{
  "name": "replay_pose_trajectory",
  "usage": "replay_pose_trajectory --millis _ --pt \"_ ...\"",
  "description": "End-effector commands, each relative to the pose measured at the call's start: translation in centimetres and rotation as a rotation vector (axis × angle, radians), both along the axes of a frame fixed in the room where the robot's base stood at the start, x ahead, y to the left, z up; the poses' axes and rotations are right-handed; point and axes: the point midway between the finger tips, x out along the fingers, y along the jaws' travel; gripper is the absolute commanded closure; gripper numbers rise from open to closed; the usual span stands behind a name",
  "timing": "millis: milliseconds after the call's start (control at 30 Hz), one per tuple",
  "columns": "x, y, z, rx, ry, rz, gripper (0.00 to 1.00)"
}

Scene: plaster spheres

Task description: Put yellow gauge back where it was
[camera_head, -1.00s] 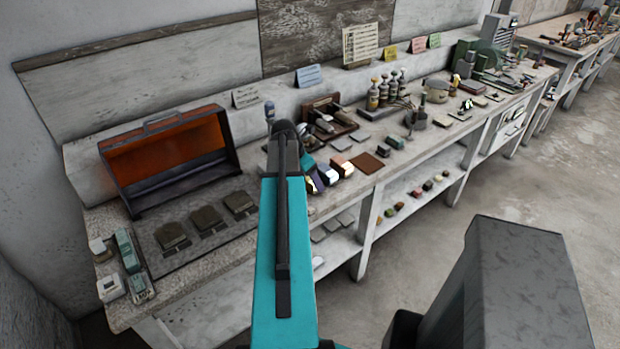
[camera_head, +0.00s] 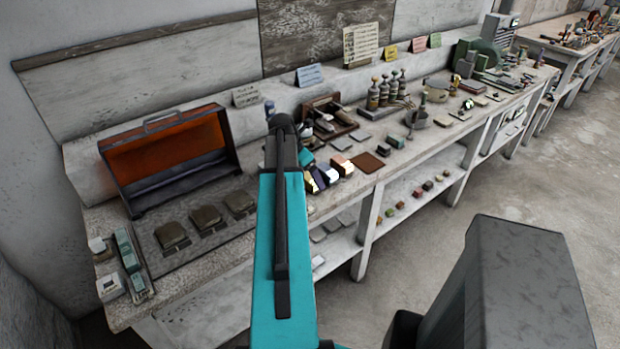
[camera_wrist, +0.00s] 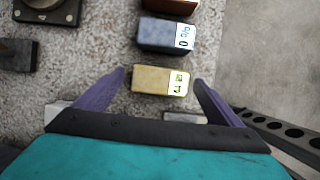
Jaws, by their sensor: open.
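The yellow gauge (camera_wrist: 157,80) is a small block with a white, marked label on its right end. It lies on the speckled bench top in the wrist view. My gripper (camera_wrist: 159,77) is open, with one purple finger on each side of the yellow gauge and a visible gap on both sides. I cannot tell the height of the fingertips above the bench. In the head view, my teal arm hides most of the gripper and this part of the bench.
A dark blue labelled block (camera_wrist: 167,34) lies just beyond the yellow gauge, with an orange-brown block (camera_wrist: 171,6) past it. A pale block (camera_wrist: 184,117) sits by the right finger. An open orange-lined case (camera_head: 165,155) stands left on the bench.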

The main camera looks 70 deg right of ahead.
Motion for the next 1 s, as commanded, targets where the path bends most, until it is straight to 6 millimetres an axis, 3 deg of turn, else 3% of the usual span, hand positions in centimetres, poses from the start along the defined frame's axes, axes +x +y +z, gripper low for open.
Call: replay_pose_trajectory --millis 700,1000 --pt "1.7 2.6 7.6 -0.001 0.000 0.000 0.11" --pt "2.1 3.2 9.1 0.000 0.000 0.000 0.11"
